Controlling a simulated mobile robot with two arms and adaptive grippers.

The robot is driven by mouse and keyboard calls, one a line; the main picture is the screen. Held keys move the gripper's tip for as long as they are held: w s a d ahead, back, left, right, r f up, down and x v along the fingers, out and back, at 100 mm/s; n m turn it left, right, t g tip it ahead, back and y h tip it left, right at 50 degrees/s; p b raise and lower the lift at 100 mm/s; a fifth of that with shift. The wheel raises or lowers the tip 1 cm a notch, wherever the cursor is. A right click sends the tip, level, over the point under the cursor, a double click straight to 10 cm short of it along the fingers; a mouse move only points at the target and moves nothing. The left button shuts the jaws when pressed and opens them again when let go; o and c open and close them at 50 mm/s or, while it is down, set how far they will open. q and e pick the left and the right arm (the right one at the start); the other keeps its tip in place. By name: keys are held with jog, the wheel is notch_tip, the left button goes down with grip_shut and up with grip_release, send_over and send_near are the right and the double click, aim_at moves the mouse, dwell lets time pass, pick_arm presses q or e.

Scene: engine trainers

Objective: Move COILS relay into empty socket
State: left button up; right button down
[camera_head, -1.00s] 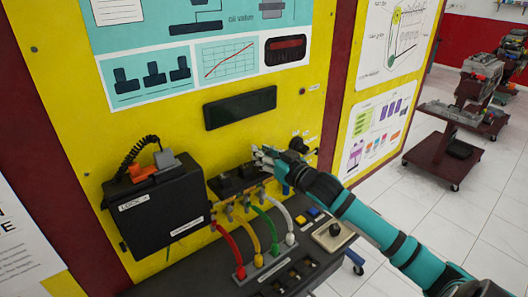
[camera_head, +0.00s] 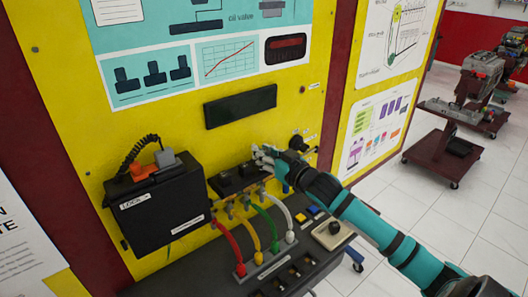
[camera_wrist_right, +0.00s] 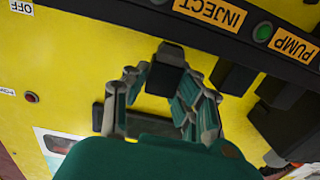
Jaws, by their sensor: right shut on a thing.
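My right gripper (camera_head: 262,157) is at the right end of the black relay strip (camera_head: 234,191) on the yellow panel. In the right wrist view the gripper (camera_wrist_right: 165,82) is shut on a small black block, the relay (camera_wrist_right: 166,73), which sits between its fingertips. The relay's own label is not readable. Above it, the strip carries orange INJECT (camera_wrist_right: 210,12) and PUMP (camera_wrist_right: 296,45) labels, each beside a green light. More black blocks (camera_wrist_right: 236,76) stand to the right. I cannot tell whether the held relay touches a socket. My left gripper is not in view.
A black box (camera_head: 155,207) with orange and grey connectors is left of the strip. A dark rectangular panel (camera_head: 240,107) is above.

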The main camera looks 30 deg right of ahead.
jog(key=shift+f+b, duration=0.45)
jog(key=shift+f, duration=0.45)
dwell(0.4)
jog(key=c, duration=1.4)
grip_release()
jog(key=shift+o, duration=0.2)
jog(key=shift+s+r+p, duration=0.2)
jog(key=shift+s+p, duration=0.25)
jog(key=shift+s, duration=0.05)
jog(key=shift+s+d+r+p, duration=0.1)
jog(key=shift+s+r+p, duration=0.15)
jog(key=shift+s+p, duration=0.45)
jog(key=shift+s+d+r+p, duration=0.1)
jog(key=shift+s+r+p, duration=0.15)
jog(key=shift+s, duration=0.85)
notch_tip(320, 180, up, 7)
jog(key=p, duration=0.4)
jog(key=shift+f+p, duration=0.2)
jog(key=shift+p, duration=0.1)
